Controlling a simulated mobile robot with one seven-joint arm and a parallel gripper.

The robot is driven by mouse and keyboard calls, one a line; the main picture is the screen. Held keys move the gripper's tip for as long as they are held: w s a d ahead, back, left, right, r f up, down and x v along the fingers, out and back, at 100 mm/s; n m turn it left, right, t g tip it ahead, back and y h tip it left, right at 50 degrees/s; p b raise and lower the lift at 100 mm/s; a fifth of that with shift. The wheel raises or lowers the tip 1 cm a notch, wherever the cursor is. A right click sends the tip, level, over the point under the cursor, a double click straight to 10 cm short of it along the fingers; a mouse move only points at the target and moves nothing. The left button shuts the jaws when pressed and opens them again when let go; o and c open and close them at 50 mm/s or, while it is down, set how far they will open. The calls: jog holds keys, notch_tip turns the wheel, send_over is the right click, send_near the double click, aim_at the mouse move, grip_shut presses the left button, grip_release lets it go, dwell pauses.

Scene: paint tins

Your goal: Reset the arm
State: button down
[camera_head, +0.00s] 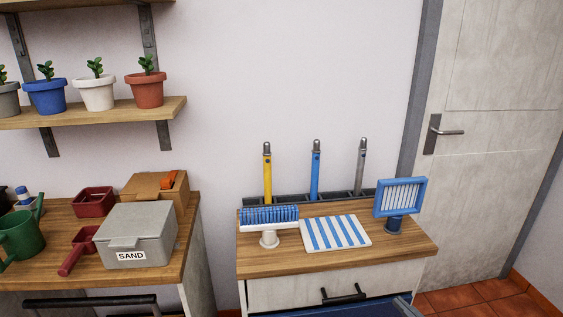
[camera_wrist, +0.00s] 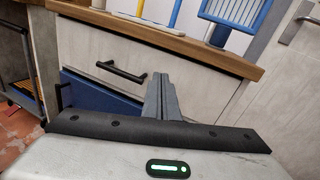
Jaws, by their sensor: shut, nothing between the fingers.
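My gripper (camera_wrist: 160,80) shows in the wrist view, with its two grey fingers together and nothing between them. It is in front of the wooden-topped cabinet, below the top's edge. A drawer front with a black handle (camera_wrist: 121,72) is behind and to the left of the fingers. The fingers look apart from the handle, but the distance is hard to tell. In the head view only a small grey-blue part shows at the bottom edge, and I cannot tell whether it is my gripper.
The cabinet top (camera_head: 285,262) bears a blue-bristled brush (camera_head: 269,215), a striped board (camera_head: 335,232) and a blue-framed piece (camera_head: 400,197). The sand box (camera_head: 135,235) stands on the left counter. A door (camera_head: 490,150) is at right.

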jog(key=a+r+n+g+y, duration=0.3)
jog(key=a+r+n+g, duration=0.35)
jog(key=a, duration=0.35)
jog(key=a+r+n+g+y, duration=0.3)
jog(key=a+r+n+g, duration=0.3)
jog(key=a, duration=0.4)
jog(key=s+a+r+n+g+h, duration=0.5)
jog(key=s+a+r+n+h, duration=0.2)
jog(key=s+a+n, duration=0.4)
jog(key=s+d+r+n+t+h, duration=0.5)
jog(key=d+r+n+t, duration=0.25)
jog(key=r, duration=0.25)
notch_tip(320, 180, up, 20)
jog(key=g+p, duration=0.1)
jog(key=p, duration=1.9)
jog(key=shift+w+d, duration=0.15)
jog(key=shift+d, duration=0.3)
jog(key=shift+r, duration=0.1)
